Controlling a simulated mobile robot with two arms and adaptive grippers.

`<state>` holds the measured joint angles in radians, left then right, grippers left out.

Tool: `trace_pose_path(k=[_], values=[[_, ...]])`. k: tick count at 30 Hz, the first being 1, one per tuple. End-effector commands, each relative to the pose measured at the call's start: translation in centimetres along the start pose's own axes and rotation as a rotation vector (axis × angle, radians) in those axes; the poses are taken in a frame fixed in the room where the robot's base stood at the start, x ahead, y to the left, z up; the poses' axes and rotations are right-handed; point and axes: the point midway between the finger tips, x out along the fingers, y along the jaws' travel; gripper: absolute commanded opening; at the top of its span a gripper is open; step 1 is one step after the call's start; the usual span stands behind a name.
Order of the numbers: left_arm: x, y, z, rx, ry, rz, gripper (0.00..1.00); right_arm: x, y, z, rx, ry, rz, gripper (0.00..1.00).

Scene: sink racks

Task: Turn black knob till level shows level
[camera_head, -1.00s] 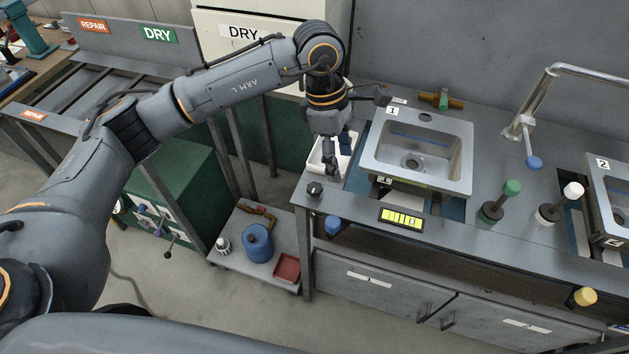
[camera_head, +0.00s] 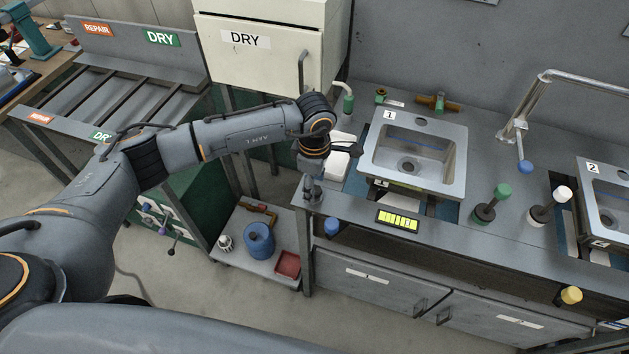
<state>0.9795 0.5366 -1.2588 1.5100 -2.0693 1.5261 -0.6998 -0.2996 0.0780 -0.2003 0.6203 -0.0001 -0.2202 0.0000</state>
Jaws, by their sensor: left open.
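The small black knob stands at the front left corner of the grey counter (camera_head: 475,238), mostly hidden by my left gripper (camera_head: 313,190). My left gripper points down over the knob with its fingers open around or just above it. I cannot tell whether they touch it. The level display (camera_head: 397,220) is a small black-framed screen to the right of the knob on the counter's front edge. It shows several yellow-green bars, and its rightmost part is too small to read. My right gripper is not in view.
Sink 1 (camera_head: 455,185) is behind the display, with a white tray (camera_head: 342,158) to its left. Green-topped (camera_head: 503,191) and white-topped (camera_head: 564,194) handles stand right. A blue knob (camera_head: 332,226) is on the counter front. A low shelf holds a blue can (camera_head: 259,240).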

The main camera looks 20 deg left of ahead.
Motion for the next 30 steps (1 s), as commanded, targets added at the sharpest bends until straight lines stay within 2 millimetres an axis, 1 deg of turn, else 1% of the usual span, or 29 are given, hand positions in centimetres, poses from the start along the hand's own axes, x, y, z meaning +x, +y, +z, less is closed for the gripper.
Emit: trace_pose_path(k=[4, 11, 14, 15, 17, 18, 19, 20, 26, 30], values=[[0.64, -0.06, 0.05, 0.001, -0.001, -0.001, 0.58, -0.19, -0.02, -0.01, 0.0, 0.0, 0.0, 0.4], [0.72, -0.05, 0.05, 0.001, -0.001, 0.0, 0.58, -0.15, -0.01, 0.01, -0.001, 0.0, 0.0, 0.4], [0.69, -0.04, 0.05, 0.001, -0.001, 0.0, 0.39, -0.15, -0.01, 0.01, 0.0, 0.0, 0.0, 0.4], [0.69, -0.04, 0.05, 0.001, -0.001, 0.0, 0.31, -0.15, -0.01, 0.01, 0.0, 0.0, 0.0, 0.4], [0.68, -0.04, 0.05, 0.001, -0.001, 0.0, 0.19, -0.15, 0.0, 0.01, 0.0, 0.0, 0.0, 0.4], [0.68, -0.04, 0.05, 0.001, -0.001, 0.0, 0.11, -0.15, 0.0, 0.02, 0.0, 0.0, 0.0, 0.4], [0.67, -0.04, 0.05, 0.001, -0.001, 0.0, 0.05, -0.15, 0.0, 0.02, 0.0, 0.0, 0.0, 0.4], [0.67, -0.04, 0.05, 0.001, -0.001, 0.0, 0.03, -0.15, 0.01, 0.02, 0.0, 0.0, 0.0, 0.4], [0.73, -0.04, 0.04, -0.01, -0.001, 0.0, 0.03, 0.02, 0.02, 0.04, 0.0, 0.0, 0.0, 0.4], [0.82, -0.02, 0.02, -0.049, 0.0, 0.0, 0.03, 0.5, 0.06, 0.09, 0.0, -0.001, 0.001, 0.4]])
